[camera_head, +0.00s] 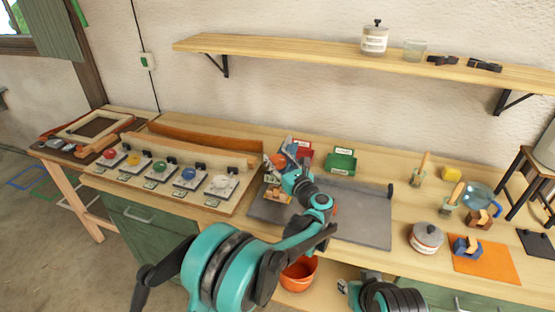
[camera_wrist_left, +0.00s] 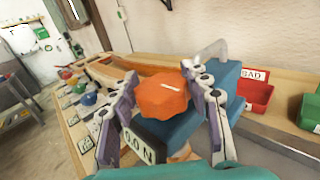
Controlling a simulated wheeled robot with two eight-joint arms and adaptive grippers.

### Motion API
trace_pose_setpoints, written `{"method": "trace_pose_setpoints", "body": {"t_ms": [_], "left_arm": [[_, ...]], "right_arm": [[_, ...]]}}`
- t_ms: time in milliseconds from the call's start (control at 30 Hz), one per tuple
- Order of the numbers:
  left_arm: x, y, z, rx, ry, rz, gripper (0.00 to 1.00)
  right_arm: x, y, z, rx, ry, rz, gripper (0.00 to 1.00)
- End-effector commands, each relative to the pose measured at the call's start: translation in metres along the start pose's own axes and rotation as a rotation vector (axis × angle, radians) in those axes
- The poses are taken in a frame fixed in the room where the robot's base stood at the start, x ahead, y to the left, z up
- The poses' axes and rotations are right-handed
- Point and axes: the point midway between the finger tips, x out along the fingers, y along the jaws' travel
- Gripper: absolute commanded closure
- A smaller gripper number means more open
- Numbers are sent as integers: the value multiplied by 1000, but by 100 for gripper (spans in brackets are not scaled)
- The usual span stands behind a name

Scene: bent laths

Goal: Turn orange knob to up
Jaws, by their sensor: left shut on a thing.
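The orange knob (camera_wrist_left: 163,96) is a lobed dial with a short white mark on its face, on a blue device (camera_wrist_left: 222,90). In the left wrist view the mark runs nearly sideways, tilting slightly. My left gripper (camera_wrist_left: 166,98) has its two fingers on either side of the knob and is shut on it. In the head view the knob (camera_head: 278,160) shows as a small orange patch by my left gripper (camera_head: 282,166), which hides much of the device. Part of my right arm shows at the bottom edge; its finger state is unclear.
A label reading 0.0 N (camera_wrist_left: 139,146) sits below the knob. A red bin (camera_wrist_left: 256,95) and a green bin (camera_head: 341,163) stand right of the device. A board with several coloured knobs (camera_head: 160,170) lies left. The grey mat (camera_head: 365,215) has free room.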

Motion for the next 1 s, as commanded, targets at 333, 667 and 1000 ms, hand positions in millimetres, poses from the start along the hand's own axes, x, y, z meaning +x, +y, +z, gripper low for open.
{"method": "trace_pose_setpoints", "body": {"t_ms": [333,667,1000], "left_arm": [[0,0,0,1,-1,-2,31],[-5,-1,0,1,0,-4,31],[-59,-1,0,1,0,-5,31]], "right_arm": [[0,0,0,0,0,0,68],[0,0,0,0,0,0,68],[0,0,0,0,0,0,68]]}}
